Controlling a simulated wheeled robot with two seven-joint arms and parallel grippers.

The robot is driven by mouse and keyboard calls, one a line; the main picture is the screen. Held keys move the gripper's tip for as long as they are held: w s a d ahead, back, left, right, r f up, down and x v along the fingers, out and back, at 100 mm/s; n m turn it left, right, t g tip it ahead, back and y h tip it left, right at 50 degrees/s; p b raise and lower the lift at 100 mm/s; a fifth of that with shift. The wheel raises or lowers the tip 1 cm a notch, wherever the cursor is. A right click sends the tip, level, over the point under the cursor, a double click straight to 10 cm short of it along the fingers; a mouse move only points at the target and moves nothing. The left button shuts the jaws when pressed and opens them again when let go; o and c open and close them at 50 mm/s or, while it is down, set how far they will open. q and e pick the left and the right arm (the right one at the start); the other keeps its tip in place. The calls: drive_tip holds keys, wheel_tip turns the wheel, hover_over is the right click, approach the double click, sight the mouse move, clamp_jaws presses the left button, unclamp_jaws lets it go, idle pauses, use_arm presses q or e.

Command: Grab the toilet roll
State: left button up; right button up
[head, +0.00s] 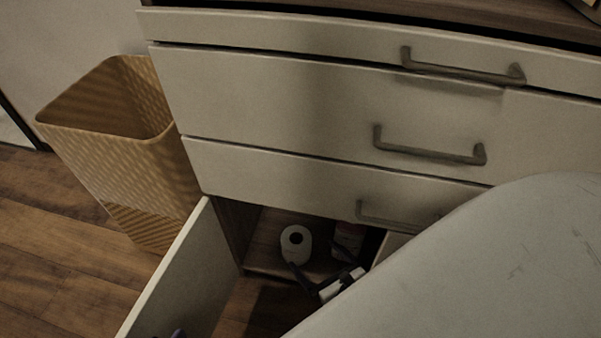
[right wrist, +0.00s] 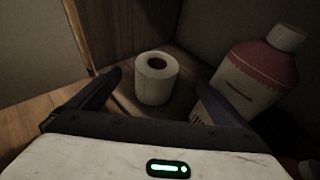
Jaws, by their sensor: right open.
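The white toilet roll (head: 296,244) stands upright on the floor of the open cupboard below the drawers. It also shows in the right wrist view (right wrist: 155,86), with its dark core hole facing up. My right gripper (head: 317,259) is open and inside the cupboard opening, just in front of the roll. In the right wrist view its two dark fingers (right wrist: 160,85) spread to either side of the roll, which appears between and beyond the tips; I see no contact. A small dark tip at the bottom edge of the head view (head: 177,333) looks like part of my left gripper; its jaws are hidden.
A pink and white bottle (right wrist: 258,80) stands right of the roll, close to the right finger. The open cupboard door (head: 175,275) bounds the left side. A wicker bin (head: 125,150) stands left of the cabinet. Drawer fronts (head: 300,100) hang above the opening.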

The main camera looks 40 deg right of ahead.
sight(298, 241)
drive_tip(key=b+x, duration=0.1)
drive_tip(key=x, duration=0.1)
drive_tip(key=b+x, duration=0.1)
drive_tip(key=x, duration=0.2)
drive_tip(key=b+x, duration=0.1)
drive_tip(key=x, duration=0.1)
drive_tip(key=shift+w+a+f, duration=0.25)
drive_tip(key=shift+a+f, duration=0.05)
drive_tip(key=shift+w+f, duration=0.15)
drive_tip(key=shift+w, duration=0.45)
use_arm(q)
drive_tip(key=d+r+h, duration=0.1)
drive_tip(key=d+r+t, duration=0.1)
drive_tip(key=r, duration=0.1)
drive_tip(key=shift+w+h, duration=0.2)
drive_tip(key=shift+h, duration=0.2)
use_arm(e)
drive_tip(key=shift+d, duration=0.1)
drive_tip(key=c, duration=1.5)
